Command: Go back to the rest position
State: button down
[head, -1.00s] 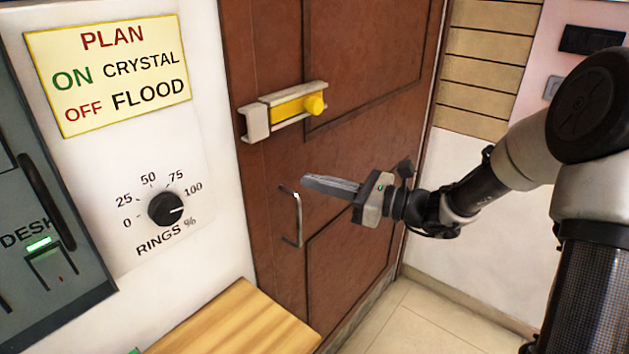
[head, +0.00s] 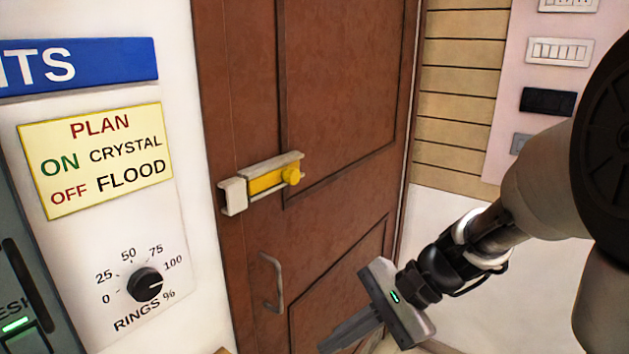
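My gripper (head: 345,340) is low in the head view, right of centre, in front of the lower part of a brown door (head: 340,110). Its fingers point down and to the left, close together and seen nearly edge-on, with the tips near the bottom edge of the picture. I see nothing held, but I cannot tell whether a small gap lies between the fingers. My arm (head: 490,235) comes in from the right. The door's metal handle (head: 273,284) is left of the gripper, apart from it in the picture.
A yellow sliding bolt (head: 268,181) is on the door. To the left are a plan sign (head: 105,160), a blue sign (head: 90,65) and a rings dial (head: 145,284), its pointer near 100. A grey panel (head: 25,250) is at far left. Wall switches (head: 558,51) are at upper right.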

jog(key=s+d+r+n+t+h, duration=0.65)
jog(key=d+r+n+h, duration=0.2)
jog(key=d+n, duration=0.2)
notch_tip(320, 180, up, 14)
jog(key=s+p, duration=0.1)
jog(key=p, duration=1.2)
jog(key=shift+f+h, duration=0.25)
jog(key=shift+h, duration=0.1)
jog(key=shift+n+g, duration=0.25)
